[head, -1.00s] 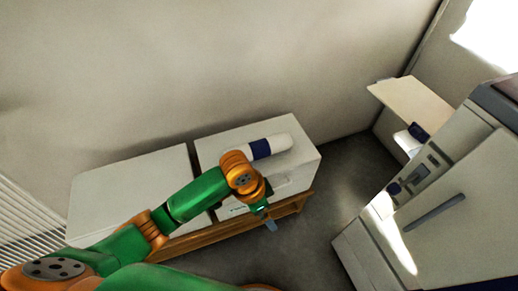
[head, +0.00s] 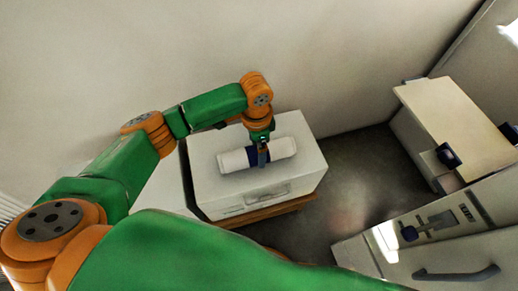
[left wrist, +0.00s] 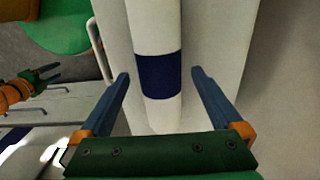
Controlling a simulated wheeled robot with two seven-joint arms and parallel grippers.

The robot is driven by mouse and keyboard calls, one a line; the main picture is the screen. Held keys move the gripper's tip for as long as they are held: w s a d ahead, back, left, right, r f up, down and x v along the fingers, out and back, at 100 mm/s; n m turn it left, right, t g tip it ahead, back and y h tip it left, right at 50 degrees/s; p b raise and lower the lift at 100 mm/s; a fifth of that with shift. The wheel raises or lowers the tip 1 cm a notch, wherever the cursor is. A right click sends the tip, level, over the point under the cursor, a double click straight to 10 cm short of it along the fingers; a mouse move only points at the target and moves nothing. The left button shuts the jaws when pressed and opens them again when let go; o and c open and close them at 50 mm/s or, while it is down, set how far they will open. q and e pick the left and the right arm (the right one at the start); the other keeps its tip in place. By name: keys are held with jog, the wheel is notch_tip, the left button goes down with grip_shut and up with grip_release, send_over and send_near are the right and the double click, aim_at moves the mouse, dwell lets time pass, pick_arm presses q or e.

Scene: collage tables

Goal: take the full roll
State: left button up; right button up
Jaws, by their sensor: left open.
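The roll (head: 233,162) is white with a dark blue band around its middle. It lies on its side on top of a white cabinet with a handle (head: 205,182). My left gripper (head: 262,158) points down at the band and hides part of it in the head view. In the left wrist view the open fingers (left wrist: 160,85) stand on either side of the roll (left wrist: 153,25), near the band, with gaps to both sides. My right gripper (left wrist: 52,73) shows small at the left of the left wrist view, its fingers apart and empty.
A wall rises close behind the cabinet. A wooden base (head: 262,213) shows under the cabinet. A grey machine with a handle (head: 455,273) stands at the lower right, and a pale-topped table (head: 460,125) at the right. Bare floor lies between.

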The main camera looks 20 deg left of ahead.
pick_arm(q)
notch_tip(320, 180, down, 4)
jog(key=shift+r+b, duration=0.2)
jog(key=shift+b, duration=0.25)
jog(key=shift+f, duration=0.2)
jog(key=shift+r, duration=0.1)
jog(key=c, duration=1.4)
jog(key=shift+c, duration=0.7)
pick_arm(e)
jog(key=shift+w+d+f, duration=0.55)
jog(key=shift+d+f, duration=0.05)
jog(key=shift+f, duration=0.05)
